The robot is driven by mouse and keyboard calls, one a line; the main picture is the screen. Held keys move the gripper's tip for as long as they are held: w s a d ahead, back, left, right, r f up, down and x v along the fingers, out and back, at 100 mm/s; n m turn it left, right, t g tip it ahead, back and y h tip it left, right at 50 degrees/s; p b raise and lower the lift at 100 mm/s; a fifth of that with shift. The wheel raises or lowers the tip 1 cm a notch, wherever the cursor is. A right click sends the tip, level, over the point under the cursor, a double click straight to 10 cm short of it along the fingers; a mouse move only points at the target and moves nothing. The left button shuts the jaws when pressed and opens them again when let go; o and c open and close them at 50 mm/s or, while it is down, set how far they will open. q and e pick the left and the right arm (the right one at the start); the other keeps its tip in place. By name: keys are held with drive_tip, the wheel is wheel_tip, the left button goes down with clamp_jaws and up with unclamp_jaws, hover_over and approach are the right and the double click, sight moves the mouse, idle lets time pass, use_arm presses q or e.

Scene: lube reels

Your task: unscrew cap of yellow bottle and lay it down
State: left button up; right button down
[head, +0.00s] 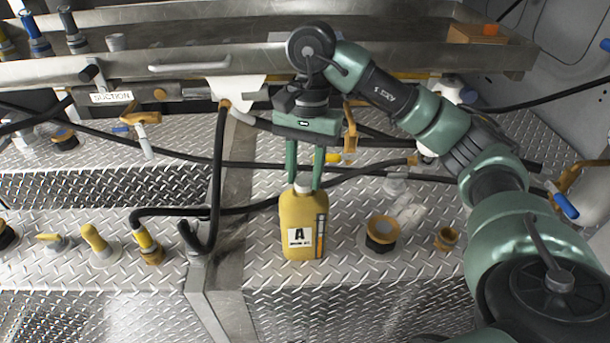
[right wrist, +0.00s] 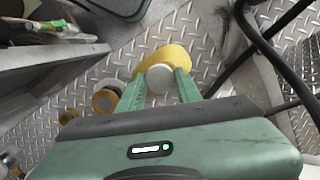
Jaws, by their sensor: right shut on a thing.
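The yellow bottle (head: 303,222) stands upright on the diamond-plate deck in the head view, with a label marked "A" on its front. It also shows from above in the right wrist view (right wrist: 172,58). Its white cap (head: 303,184) is on the bottle's neck, and the cap's round top shows in the right wrist view (right wrist: 160,80). My right gripper (head: 304,185) comes down from above, with its two green fingers shut on the cap from both sides. It also shows in the right wrist view (right wrist: 160,84). My left gripper is not in view.
Black hoses (head: 220,160) run across the deck behind and left of the bottle. A fitting with an orange-yellow ring (head: 382,230) stands to its right, and a small brass fitting (head: 447,239) farther right. A metal tray (head: 180,65) spans the back. Bare plate lies in front of the fittings.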

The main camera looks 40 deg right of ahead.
drive_tip(key=shift+n, duration=0.5)
drive_tip(key=shift+f+n, duration=0.15)
drive_tip(key=shift+n, duration=0.15)
drive_tip(key=n+p, duration=0.1)
drive_tip(key=n, duration=0.2)
drive_tip(key=shift+a+g+h, duration=0.1)
drive_tip(key=shift+g+h, duration=0.2)
drive_tip(key=shift+n, duration=1)
drive_tip(key=shift+n+h+p, duration=0.3)
drive_tip(key=shift+n, duration=0.8)
drive_tip(key=n, duration=0.3)
drive_tip(key=shift+s+a+f, duration=0.1)
drive_tip(key=shift+f, duration=0.05)
